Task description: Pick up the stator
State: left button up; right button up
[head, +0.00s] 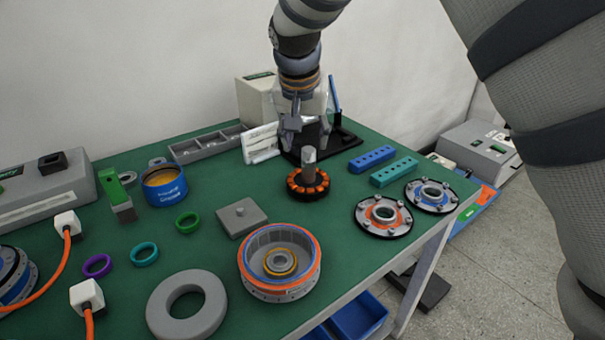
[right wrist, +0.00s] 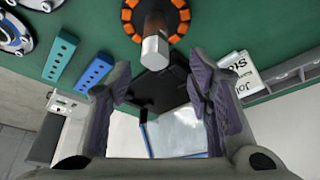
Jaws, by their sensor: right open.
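The stator (head: 308,188) is a black ring with orange windings and a grey upright shaft at its centre. It stands on the green table toward the back. In the right wrist view, the stator (right wrist: 176,13) is at the top edge, partly cut off, with its shaft pointing toward the camera. My right gripper (head: 306,126) is open and empty above and slightly behind the shaft, fingers pointing down. In the right wrist view, the gripper's (right wrist: 160,70) two fingers are spread wide, with the shaft end near the gap between them. My left gripper is not in view.
A black stand (head: 337,140) is just behind the stator. Blue (head: 372,159) and teal (head: 394,172) perforated bars lie to its right, with round flanged covers (head: 384,215) nearby. A round housing (head: 279,262) and a grey plate (head: 240,217) are in front. Bare table surrounds the stator.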

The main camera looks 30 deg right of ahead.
aim_at(310, 160)
jog(key=x, duration=0.7)
jog(key=shift+s+d+f, duration=0.15)
jog(key=shift+s+f, duration=0.1)
jog(key=shift+f, duration=0.15)
jog(key=shift+r, duration=0.1)
grip_shut()
